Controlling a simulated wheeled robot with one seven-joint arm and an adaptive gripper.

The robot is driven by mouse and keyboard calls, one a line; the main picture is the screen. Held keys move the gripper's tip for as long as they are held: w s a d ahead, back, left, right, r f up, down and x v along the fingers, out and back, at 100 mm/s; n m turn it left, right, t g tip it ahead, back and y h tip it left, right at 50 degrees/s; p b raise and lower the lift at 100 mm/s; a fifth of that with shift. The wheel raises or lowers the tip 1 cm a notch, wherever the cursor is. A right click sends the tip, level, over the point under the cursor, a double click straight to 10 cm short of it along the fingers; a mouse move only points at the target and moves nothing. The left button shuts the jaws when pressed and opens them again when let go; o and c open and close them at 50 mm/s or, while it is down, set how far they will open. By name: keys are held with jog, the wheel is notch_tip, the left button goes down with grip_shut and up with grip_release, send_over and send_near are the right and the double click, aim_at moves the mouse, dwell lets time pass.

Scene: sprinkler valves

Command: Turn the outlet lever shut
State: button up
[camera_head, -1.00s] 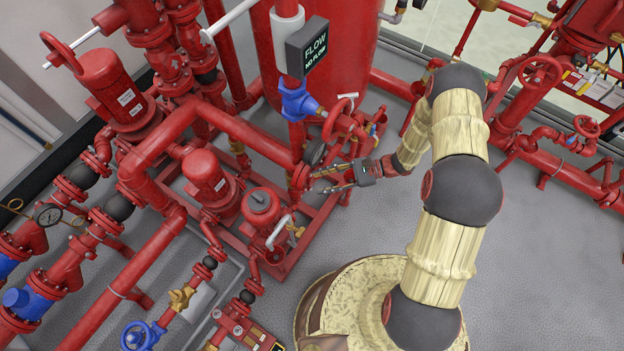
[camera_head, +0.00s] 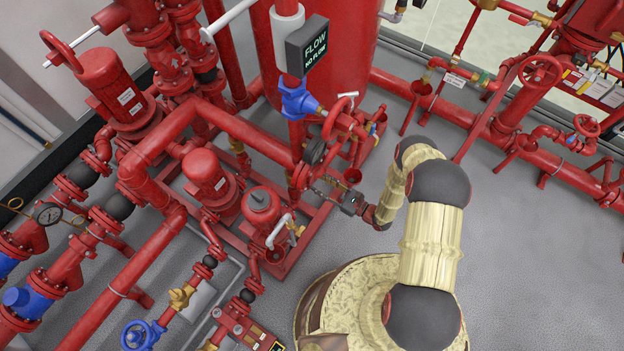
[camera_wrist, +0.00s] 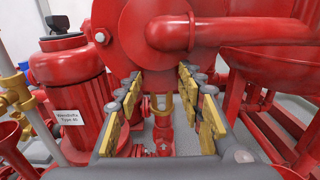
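My gripper (camera_head: 320,184) reaches in low beside the red pipework, under the round red flange. In the wrist view its two yellow-padded fingers (camera_wrist: 161,92) stand wide apart. A small red valve fitting with a pale, brass-coloured upper part (camera_wrist: 161,114) shows in the gap between them, farther off; no contact is visible. I cannot tell whether this is the outlet lever. In the head view a white-handled lever (camera_head: 279,231) sits on the small red pump, left of my gripper. Another white handle (camera_head: 347,95) sits above it, by the blue valve (camera_head: 297,98). No lever is labelled as the outlet.
A sign reading FLOW / NO FLOW (camera_head: 308,46) hangs above. A large red flange and elbow pipe (camera_wrist: 185,36) fill the top of the wrist view close ahead. A red motor (camera_wrist: 72,90) stands at left, red pipes at right. Grey floor (camera_head: 500,240) is open at right.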

jog(key=shift+b+x, duration=0.3)
jog(key=shift+x, duration=1.9)
jog(key=c, duration=0.3)
